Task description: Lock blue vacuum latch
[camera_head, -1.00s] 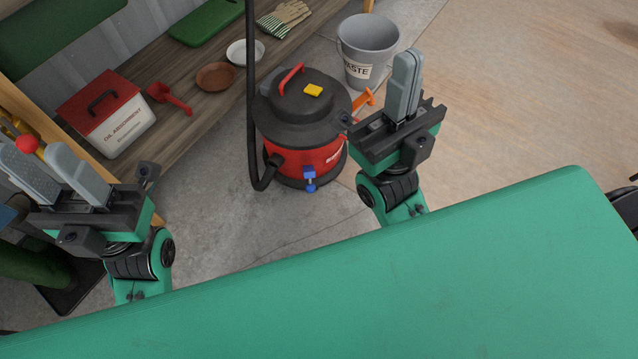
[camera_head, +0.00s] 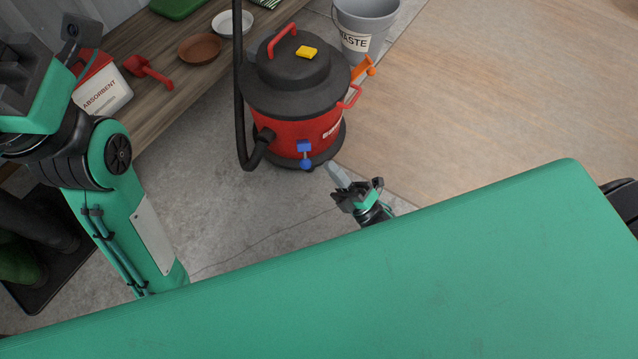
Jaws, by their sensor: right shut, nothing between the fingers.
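The red and black vacuum (camera_head: 291,140) stands on the concrete floor at the top middle. Its blue latch (camera_head: 305,150) is on the front of the red drum, with a blue round knob at its lower end. My right gripper (camera_head: 334,172) is low in front of the vacuum, a little right of and below the latch. Its grey fingers are together and hold nothing; they look apart from the latch. My left arm rises large at the left edge. Its gripper body (camera_head: 30,85) is partly in view, but the fingers are out of the picture.
An orange lever (camera_head: 363,69) and a red handle (camera_head: 350,97) stick out on the vacuum's right. A black hose (camera_head: 240,90) runs down its left. A waste bucket (camera_head: 366,25) stands behind. A wooden bench (camera_head: 165,45) holds several items. Floor to the right is clear.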

